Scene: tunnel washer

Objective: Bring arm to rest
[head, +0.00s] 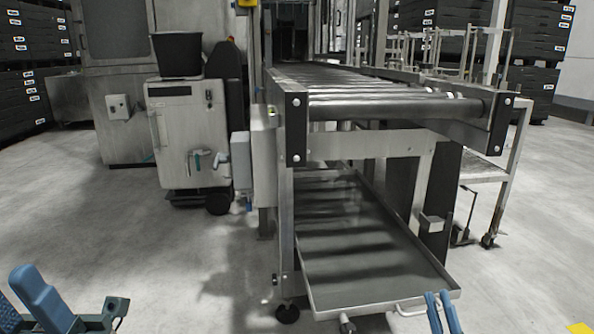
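My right gripper (442,312) is at the bottom edge of the head view, right of centre. Its two blue fingers point up and lie close together with nothing seen between them. It appears in front of the near edge of the low metal tray, and I cannot tell whether it touches it. Blue and teal parts of my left arm and gripper (70,305) show in the bottom left corner, partly cut off by the frame. How far its fingers are apart is not clear.
A roller conveyor (395,107) runs away from me, with a sloping metal tray (365,255) below it. A grey cabinet (186,130) on wheels with a black bin (177,55) stands left. Black crates (22,95) are stacked behind. The floor at front left is clear.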

